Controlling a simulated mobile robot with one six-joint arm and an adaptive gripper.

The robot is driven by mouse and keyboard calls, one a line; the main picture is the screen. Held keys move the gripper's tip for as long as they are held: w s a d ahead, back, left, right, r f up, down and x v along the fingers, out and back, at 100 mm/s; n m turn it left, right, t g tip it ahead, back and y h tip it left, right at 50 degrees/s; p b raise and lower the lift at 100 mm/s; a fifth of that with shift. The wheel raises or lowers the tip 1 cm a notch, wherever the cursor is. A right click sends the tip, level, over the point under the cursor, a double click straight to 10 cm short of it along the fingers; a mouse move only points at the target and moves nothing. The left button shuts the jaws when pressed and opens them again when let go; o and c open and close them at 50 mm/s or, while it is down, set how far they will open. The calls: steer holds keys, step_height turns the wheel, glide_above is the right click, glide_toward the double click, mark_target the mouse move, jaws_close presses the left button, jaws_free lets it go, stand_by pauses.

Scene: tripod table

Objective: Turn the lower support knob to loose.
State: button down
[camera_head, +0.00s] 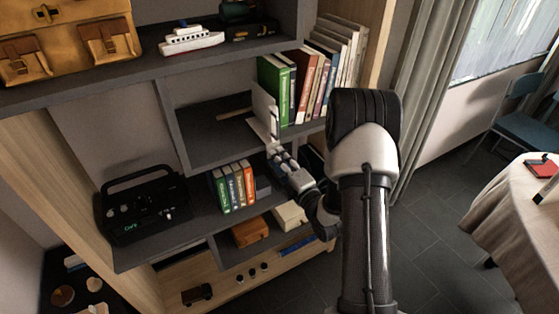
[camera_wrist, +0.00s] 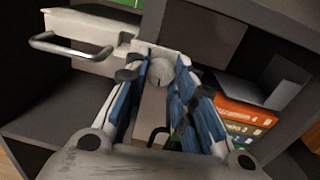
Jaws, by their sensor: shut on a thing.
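A pale upright support plate (camera_head: 262,112) stands on the middle shelf against the row of books. In the wrist view it shows as a white piece (camera_wrist: 88,30) with a metal loop handle (camera_wrist: 68,46). The round pale grey knob (camera_wrist: 160,72) is at its lower end, between the blue-padded fingers of my gripper (camera_wrist: 160,66). My gripper is shut on the knob. In the head view my gripper (camera_head: 274,150) reaches the lower end of the plate, and the fingers hide the knob there. I cannot tell its setting from these frames.
Books (camera_head: 304,85) stand right of the plate. Below are more books (camera_head: 233,187), a black radio (camera_head: 143,212) and an orange box (camera_head: 250,232). Dark shelf boards surround my gripper closely. A cloth-covered table (camera_head: 515,215) and blue chair (camera_head: 530,102) are at right.

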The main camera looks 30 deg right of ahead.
steer(key=shift+n, duration=0.8)
steer(key=c, duration=1.3)
jaws_free()
steer(key=shift+c, duration=0.2)
steer(key=s, duration=1.2)
steer(key=shift+d+f, duration=0.3)
steer(key=shift+w, duration=0.15)
